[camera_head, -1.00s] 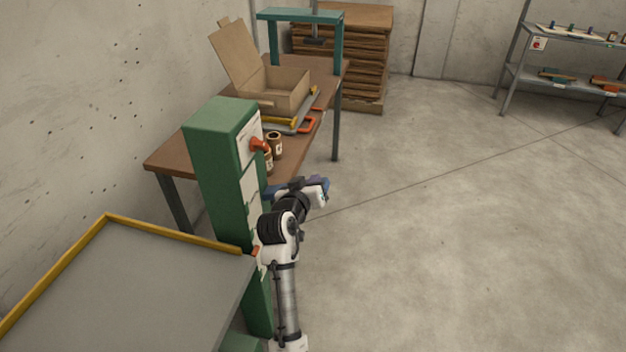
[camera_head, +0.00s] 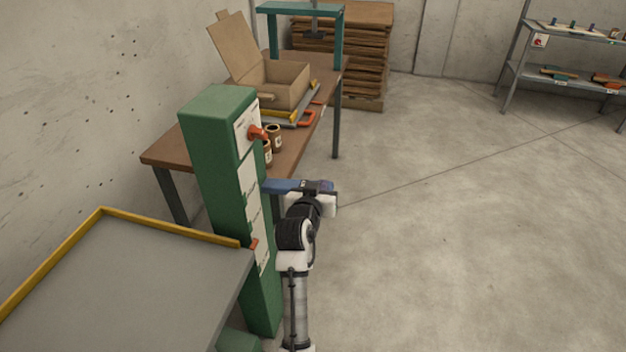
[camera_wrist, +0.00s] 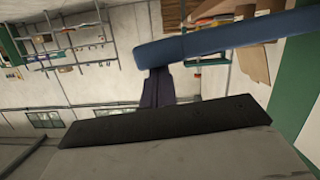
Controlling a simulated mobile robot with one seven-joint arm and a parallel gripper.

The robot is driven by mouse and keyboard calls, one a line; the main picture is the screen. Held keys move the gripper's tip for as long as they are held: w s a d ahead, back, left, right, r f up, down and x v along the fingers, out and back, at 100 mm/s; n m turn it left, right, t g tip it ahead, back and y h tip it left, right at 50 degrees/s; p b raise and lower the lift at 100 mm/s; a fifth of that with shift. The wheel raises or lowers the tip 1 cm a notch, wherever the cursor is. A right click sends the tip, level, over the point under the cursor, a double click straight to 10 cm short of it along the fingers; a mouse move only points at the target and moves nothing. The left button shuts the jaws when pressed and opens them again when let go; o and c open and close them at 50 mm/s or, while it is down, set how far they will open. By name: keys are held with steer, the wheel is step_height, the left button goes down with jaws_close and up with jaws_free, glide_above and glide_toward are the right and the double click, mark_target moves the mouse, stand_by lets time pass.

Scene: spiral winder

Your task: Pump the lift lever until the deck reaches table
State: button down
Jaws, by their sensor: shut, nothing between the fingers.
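The lift is a green column (camera_head: 212,130) with a grey deck (camera_head: 130,290) edged in yellow at the lower left. A small orange marker (camera_head: 255,243) sits on its front, near deck level. A blue bar, which looks like the lift lever (camera_head: 283,186), juts right from the column and looks nearly level. In the wrist view the lever (camera_wrist: 225,38) crosses in front of my gripper (camera_wrist: 157,85). My gripper (camera_head: 318,187) is shut and empty at the lever's outer end; contact cannot be told. The brown table (camera_head: 165,155) stands behind the column, its top above the deck.
An orange handle (camera_head: 257,133) sticks out high on the column. An open cardboard box (camera_head: 285,88) and brown jars (camera_head: 274,137) stand on the table. Stacked boards (camera_head: 365,60) are behind, and a shelf rack (camera_head: 565,72) is far right. The floor on the right is clear.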

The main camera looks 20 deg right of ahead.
step_height(320, 180, down, 7)
steer(key=m+t+y+b, duration=0.1)
steer(key=m+b, duration=0.2)
steer(key=b, duration=0.2)
steer(key=shift+s+d+f+m, duration=0.15)
steer(key=shift+s+d+m, duration=0.05)
steer(key=shift+d+m, duration=0.1)
steer(key=shift+f, duration=0.1)
